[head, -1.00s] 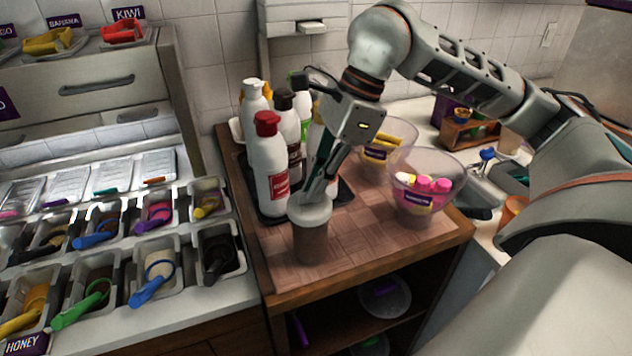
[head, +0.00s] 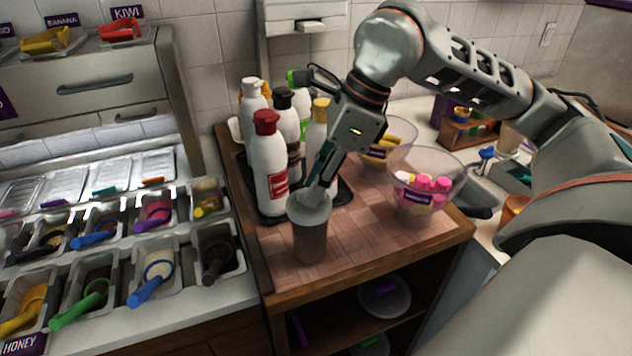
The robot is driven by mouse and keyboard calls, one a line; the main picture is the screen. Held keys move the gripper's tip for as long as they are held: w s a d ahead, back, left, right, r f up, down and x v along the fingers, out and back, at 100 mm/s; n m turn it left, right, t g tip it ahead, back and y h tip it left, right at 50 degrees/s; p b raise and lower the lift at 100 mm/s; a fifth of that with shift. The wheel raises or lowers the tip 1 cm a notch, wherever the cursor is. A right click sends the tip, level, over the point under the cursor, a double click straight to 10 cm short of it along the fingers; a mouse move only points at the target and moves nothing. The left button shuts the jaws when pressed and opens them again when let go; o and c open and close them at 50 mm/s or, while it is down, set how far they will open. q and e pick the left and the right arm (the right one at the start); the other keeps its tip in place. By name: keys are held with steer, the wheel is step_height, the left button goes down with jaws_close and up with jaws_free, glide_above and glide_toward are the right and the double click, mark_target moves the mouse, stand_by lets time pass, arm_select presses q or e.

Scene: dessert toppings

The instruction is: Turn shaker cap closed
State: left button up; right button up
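The shaker (head: 310,240) is a grey-brown cylinder standing upright near the front left of the wooden cart top. Its pale grey cap (head: 308,212) sits on top of it. My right gripper (head: 314,196) comes down from above, tilted, with its fingertips at the top of the cap. The fingers overlap from this angle, so I cannot tell whether they are closed on the cap. My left gripper is not in view.
Several sauce bottles, one with a red cap (head: 268,165), stand on a dark tray behind and left of the shaker. Topping bins with scoops (head: 152,275) fill the counter at left.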

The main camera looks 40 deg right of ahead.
steer(key=shift+r, duration=0.1)
steer(key=v, duration=1.1)
steer(key=shift+d+r, duration=0.15)
steer(key=shift+r, duration=0.25)
